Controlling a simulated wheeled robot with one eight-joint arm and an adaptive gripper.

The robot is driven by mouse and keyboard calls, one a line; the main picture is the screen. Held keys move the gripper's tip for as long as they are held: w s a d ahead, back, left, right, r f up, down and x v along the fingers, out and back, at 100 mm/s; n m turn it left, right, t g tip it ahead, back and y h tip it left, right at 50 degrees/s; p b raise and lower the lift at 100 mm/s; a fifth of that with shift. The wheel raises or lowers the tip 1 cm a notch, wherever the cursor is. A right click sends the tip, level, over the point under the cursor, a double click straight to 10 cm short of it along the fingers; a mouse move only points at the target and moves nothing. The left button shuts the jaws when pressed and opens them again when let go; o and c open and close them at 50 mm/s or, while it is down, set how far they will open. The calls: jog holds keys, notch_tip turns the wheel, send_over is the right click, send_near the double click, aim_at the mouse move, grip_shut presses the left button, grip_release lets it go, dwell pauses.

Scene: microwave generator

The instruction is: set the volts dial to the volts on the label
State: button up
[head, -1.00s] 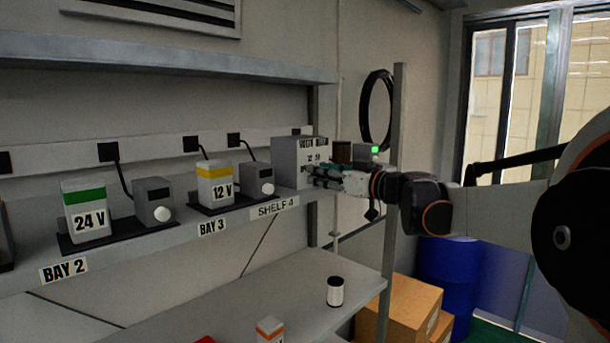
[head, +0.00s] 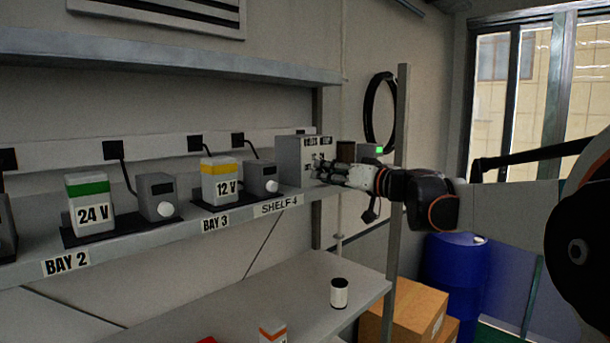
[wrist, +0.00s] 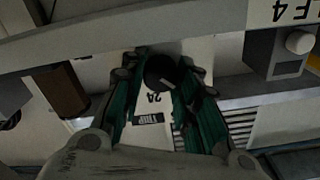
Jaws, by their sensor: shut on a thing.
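A grey box (head: 291,160) stands at the right end of the shelf, with dark print on its pale front that is too small to read in the head view. In the wrist view its pale face (wrist: 140,133) shows upside down, with "24" and a dark printed plate. A dark round dial (wrist: 160,70) sits between the green-lined fingers of my gripper (wrist: 158,78). The gripper is shut on the dial, one finger on each side. In the head view my gripper (head: 325,170) is at the front of the box and hides the dial.
A 24 V unit (head: 90,205) and a 12 V unit (head: 221,180) stand left on the shelf, each beside a grey box with a white knob. A post (head: 400,120) stands behind my arm.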

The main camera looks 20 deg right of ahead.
jog(key=o, duration=1.1)
jog(key=shift+c, duration=0.2)
